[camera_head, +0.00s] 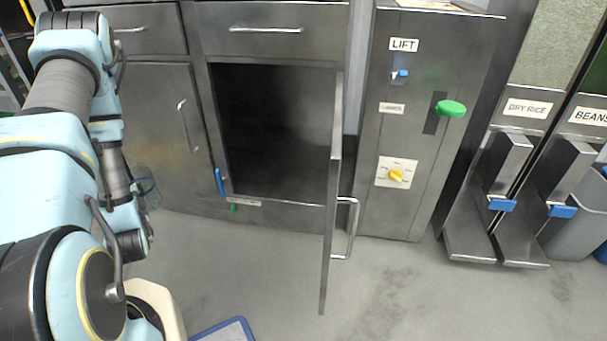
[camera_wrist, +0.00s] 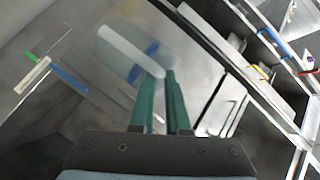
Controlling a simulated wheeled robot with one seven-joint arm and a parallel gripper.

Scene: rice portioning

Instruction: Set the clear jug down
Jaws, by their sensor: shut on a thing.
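The clear jug (camera_wrist: 115,58) is see-through, with blue marks and a pale bar-like handle. In the wrist view it lies beyond my fingertips and looks tilted. My gripper (camera_wrist: 160,78) has two green fingers, shut on the jug's handle. In the head view the jug (camera_head: 148,190) shows faintly beside my arm, in front of the closed cabinet door at the left. It appears held off the floor, but its base is not clear. My gripper is mostly hidden there behind my arm.
An open cabinet (camera_head: 228,130) has a dark, empty-looking inside. Its door (camera_head: 331,210) sticks out toward me. The LIFT panel (camera_head: 412,135) stands to its right, with a DRY RICE dispenser (camera_head: 490,195) beyond. A blue-edged item (camera_head: 225,331) lies on the floor. The middle floor is clear.

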